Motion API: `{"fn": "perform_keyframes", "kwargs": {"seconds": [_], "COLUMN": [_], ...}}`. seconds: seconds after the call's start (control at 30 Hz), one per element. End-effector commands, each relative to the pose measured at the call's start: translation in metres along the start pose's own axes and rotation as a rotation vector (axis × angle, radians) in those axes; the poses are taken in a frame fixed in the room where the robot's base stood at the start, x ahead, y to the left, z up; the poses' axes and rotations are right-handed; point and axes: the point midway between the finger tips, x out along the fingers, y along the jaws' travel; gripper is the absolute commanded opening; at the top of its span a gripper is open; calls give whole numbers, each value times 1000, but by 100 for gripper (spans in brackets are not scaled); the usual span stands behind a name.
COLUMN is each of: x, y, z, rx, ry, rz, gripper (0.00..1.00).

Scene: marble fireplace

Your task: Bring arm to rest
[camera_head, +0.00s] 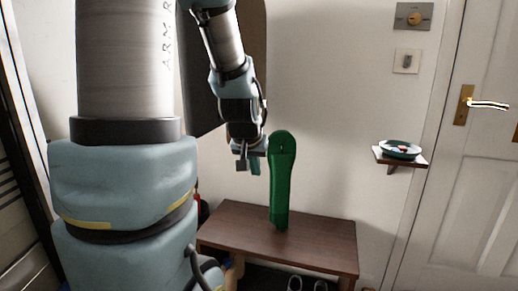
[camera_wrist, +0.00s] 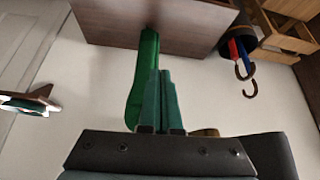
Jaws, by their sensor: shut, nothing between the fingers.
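My gripper (camera_head: 249,166) hangs in the air above the left part of the brown bench (camera_head: 325,241) in the head view. Its fingers point downward and are shut with nothing between them. In the wrist view its two teal fingers (camera_wrist: 160,76) lie side by side. A tall green object (camera_head: 281,180) with a rounded top stands upright on the bench, just right of my gripper. It also shows in the wrist view (camera_wrist: 134,98), partly hidden behind the fingers. I cannot tell whether the gripper touches it.
A small wall shelf (camera_head: 415,159) with a dish (camera_head: 400,148) on it juts out at the right, beside the white door (camera_head: 487,180). In the wrist view, a dark holder with umbrella handles (camera_wrist: 241,67) and wooden crates (camera_wrist: 281,33) are near the bench. Shoes (camera_head: 295,284) lie below the bench.

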Motion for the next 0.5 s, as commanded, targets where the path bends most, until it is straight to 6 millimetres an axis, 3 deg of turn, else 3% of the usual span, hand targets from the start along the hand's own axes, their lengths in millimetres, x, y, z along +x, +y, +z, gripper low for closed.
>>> {"fn": "perform_keyframes", "kwargs": {"seconds": [0.03, 0.1, 0.33, 0.5], "x": [-1, -4, -26, -60], "y": [-8, -15, -29, -28], "z": [26, 58, 149, 122], "rx": [-23, -48, -124, -118], "ry": [-75, -170, -442, -431], "rz": [-8, -15, -34, -32], "gripper": [0, 0, 0, 0]}}
